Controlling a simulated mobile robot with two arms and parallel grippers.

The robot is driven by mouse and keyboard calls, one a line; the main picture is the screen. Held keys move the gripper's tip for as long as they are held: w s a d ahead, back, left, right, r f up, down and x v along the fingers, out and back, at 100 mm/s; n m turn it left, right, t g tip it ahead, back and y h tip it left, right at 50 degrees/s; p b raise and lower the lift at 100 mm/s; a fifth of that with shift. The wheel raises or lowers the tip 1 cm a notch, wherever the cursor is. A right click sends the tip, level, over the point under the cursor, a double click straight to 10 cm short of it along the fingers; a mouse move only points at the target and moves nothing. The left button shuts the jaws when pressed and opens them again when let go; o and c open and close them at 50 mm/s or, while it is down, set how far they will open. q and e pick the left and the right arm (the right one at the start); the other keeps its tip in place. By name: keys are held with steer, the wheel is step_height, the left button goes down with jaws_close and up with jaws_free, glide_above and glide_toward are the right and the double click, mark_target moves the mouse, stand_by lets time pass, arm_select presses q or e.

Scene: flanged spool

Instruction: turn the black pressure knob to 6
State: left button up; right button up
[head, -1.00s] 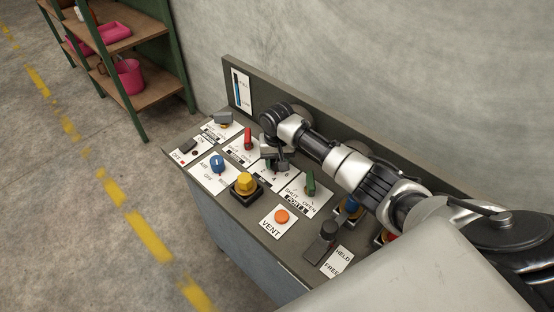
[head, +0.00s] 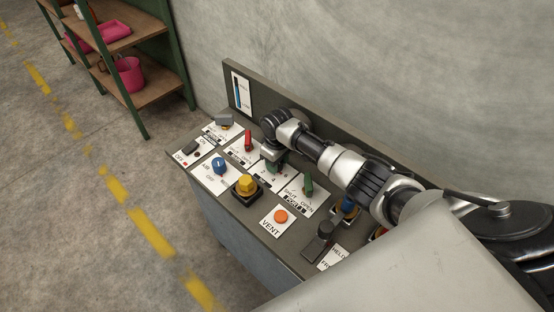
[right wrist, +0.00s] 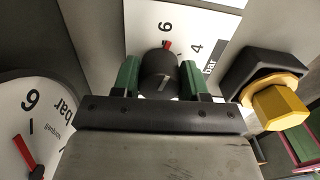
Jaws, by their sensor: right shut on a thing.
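The black pressure knob (right wrist: 158,72) stands on a white "bar" plate (right wrist: 140,22) in the right wrist view. My right gripper (right wrist: 160,80) is shut on the knob, with a green fingertip on either side. A red mark at the knob's far edge lies just below the printed 6, with the 4 to its right. A short pale line shows on the knob's face. In the head view my right gripper (head: 276,160) covers the knob, and only part of its plate (head: 268,178) shows. My left gripper is not in view.
A round gauge (right wrist: 50,110) with a red needle close to its 6 mark lies left in the wrist view. Around the knob stand a yellow knob (head: 247,184), a red lever (head: 248,140), a green handle (head: 307,184), a blue knob (head: 219,165) and an orange VENT button (head: 281,216).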

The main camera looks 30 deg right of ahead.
steer(key=shift+w+n, duration=0.1)
steer(key=shift+n, duration=1)
steer(key=o, duration=0.9)
steer(key=shift+o, duration=0.2)
step_height(320, 180, up, 11)
steer(key=b, duration=0.1)
steer(key=shift+f, duration=0.1)
